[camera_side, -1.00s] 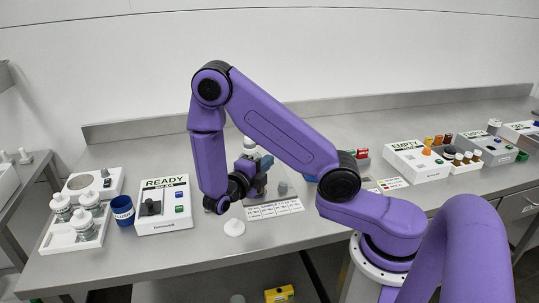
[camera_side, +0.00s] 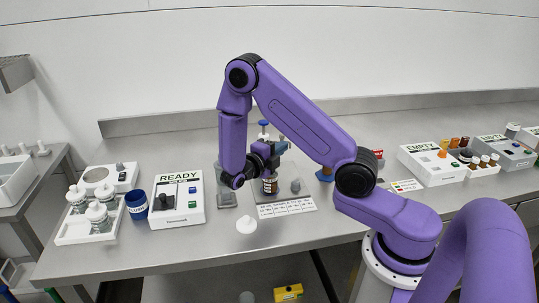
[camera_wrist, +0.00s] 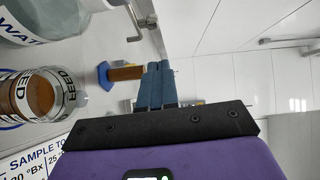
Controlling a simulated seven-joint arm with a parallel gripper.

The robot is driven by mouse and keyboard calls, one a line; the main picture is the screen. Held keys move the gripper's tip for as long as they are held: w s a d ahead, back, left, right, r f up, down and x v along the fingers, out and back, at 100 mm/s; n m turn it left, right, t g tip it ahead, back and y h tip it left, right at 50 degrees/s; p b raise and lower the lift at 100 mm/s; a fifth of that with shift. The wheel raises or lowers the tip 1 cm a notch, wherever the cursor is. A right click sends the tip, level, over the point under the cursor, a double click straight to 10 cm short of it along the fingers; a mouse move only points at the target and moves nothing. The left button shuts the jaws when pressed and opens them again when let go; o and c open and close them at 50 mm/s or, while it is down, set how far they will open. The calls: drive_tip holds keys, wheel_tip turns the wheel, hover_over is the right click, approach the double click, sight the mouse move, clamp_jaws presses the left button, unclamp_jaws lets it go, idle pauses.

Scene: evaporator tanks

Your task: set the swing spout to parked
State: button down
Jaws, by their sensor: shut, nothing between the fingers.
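My gripper (camera_side: 281,146) is raised over the bench with its blue-grey fingers pointing right. In the wrist view its fingers (camera_wrist: 155,85) are shut together with nothing between them. A thin bent metal piece (camera_wrist: 133,24) shows at the top of the wrist view, apart from the fingertips; I cannot tell whether it is the swing spout. In the side view my wrist covers part of the tank area, so the spout's position cannot be read. A jar of brown liquid labelled FEED (camera_wrist: 35,95) stands beside the gripper, also seen below my wrist in the side view (camera_side: 270,186).
A clear WATER vessel (camera_wrist: 50,18) is close by. A blue-based brown cylinder (camera_wrist: 120,73) shows just beyond the fingers. A READY panel (camera_side: 178,200) stands left, an EMPTY panel (camera_side: 430,165) right.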

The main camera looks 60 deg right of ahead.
drive_tip(key=shift+w+d+f, duration=0.1)
drive_tip(key=shift+w+d, duration=0.55)
drive_tip(key=shift+d, duration=0.15)
drive_tip(key=shift+w+d, duration=0.6)
drive_tip(key=shift+d, duration=0.2)
drive_tip(key=shift+d, duration=0.8)
